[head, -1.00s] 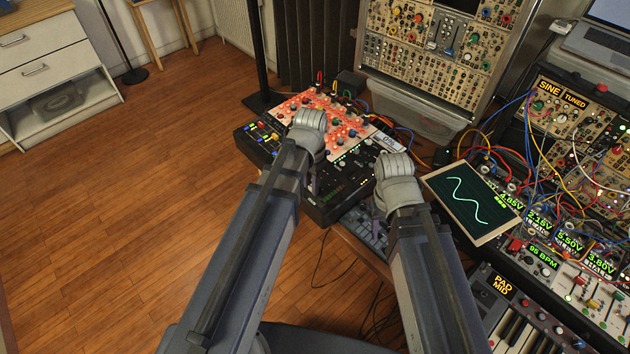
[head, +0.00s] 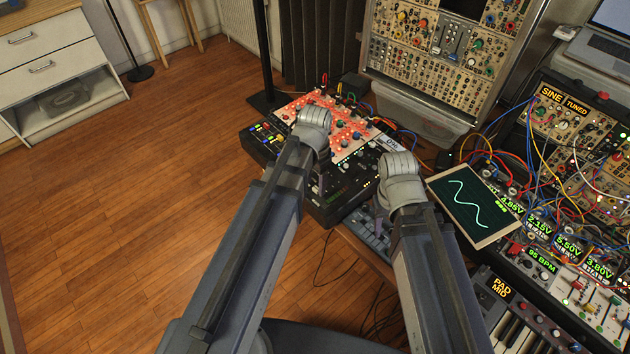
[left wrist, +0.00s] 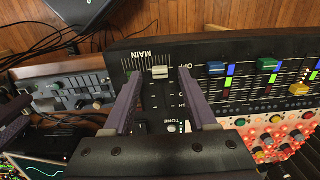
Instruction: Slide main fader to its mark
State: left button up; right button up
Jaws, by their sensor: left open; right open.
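The main fader's pale cap (left wrist: 160,72) shows in the left wrist view on the dark mixer panel, below the upside-down word MAIN. My left gripper (left wrist: 160,77) is open, with one purple finger on each side of the cap. I see gaps between cap and fingers; whether the fingers reach down to its height I cannot tell. Which printed line is the mark I cannot make out. In the head view the mixer (head: 347,189) lies under my left gripper (head: 319,187), and my left wrist hides part of it. My right gripper (head: 379,208) is mostly hidden by its wrist, over the small keypad device.
Coloured channel faders (left wrist: 267,65) and a red-lit knob panel (left wrist: 270,138) lie right of the main fader. The small grey device (head: 366,232) sits beside the mixer. A screen with a wave (head: 473,206) and cabled modules stand right. The wooden floor at left is clear.

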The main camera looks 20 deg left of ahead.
aim_at(315, 189)
pick_arm(q)
notch_tip(315, 189, up, 6)
jog(key=p, duration=0.5)
jog(key=shift+f, duration=0.1)
jog(key=s+d+n+y, duration=0.1)
jog(key=s+d+n, duration=0.2)
jog(key=s+d, duration=0.6)
jog(key=shift+s, duration=0.15)
dwell(1.0)
